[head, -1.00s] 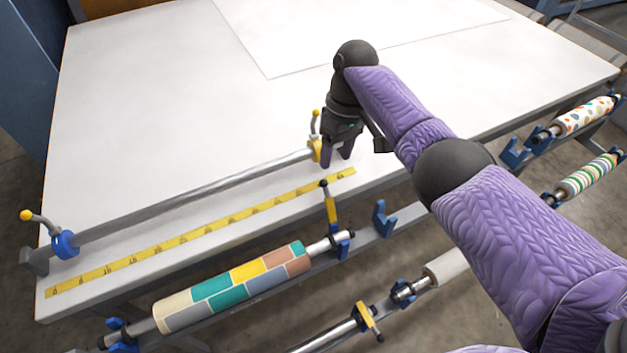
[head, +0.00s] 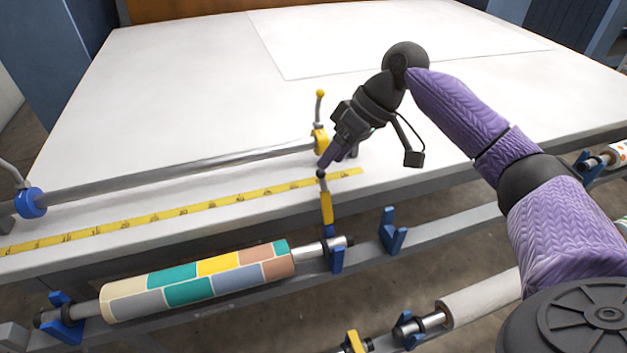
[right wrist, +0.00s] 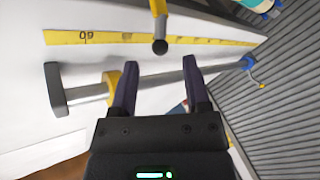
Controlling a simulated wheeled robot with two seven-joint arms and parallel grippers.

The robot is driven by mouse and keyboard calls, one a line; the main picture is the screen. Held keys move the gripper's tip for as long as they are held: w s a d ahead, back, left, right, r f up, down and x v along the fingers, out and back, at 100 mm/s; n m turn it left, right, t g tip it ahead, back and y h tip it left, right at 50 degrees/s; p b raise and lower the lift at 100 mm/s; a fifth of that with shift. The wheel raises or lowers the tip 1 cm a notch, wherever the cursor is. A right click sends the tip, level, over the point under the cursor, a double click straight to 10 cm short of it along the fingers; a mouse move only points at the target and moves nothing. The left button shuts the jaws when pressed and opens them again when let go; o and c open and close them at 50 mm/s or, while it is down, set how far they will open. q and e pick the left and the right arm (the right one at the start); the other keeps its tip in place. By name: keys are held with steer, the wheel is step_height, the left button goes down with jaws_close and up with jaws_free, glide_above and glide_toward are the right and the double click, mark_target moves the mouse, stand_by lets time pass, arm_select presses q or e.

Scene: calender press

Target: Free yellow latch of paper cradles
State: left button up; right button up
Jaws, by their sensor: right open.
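The yellow latch (head: 326,207) stands upright at the right end of the upper paper cradle, with a black ball knob on top. A patterned paper roll (head: 200,276) lies in that cradle. My right gripper (head: 328,165) is open at the knob, just above the table's front edge. In the right wrist view the latch (right wrist: 158,10) comes in from the top, and its black knob lies in line with the gap between the fingertips (right wrist: 160,63). I cannot tell whether they touch. A second yellow latch (head: 354,342) shows on the lower cradle. My left gripper is not in view.
A metal bar (head: 180,175) with a yellow collar (head: 320,140) and a blue collar (head: 30,203) lies along the table, close behind my right gripper. A yellow measuring tape (head: 180,213) runs along the edge. An empty blue hook (head: 391,232) stands right of the latch.

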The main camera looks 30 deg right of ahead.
mark_target(321, 173)
steer(key=b+x, duration=0.1)
steer(key=x, duration=0.3)
steer(key=shift+a+f, duration=0.2)
steer(key=shift+f, duration=0.15)
jaws_close()
stand_by(1.0)
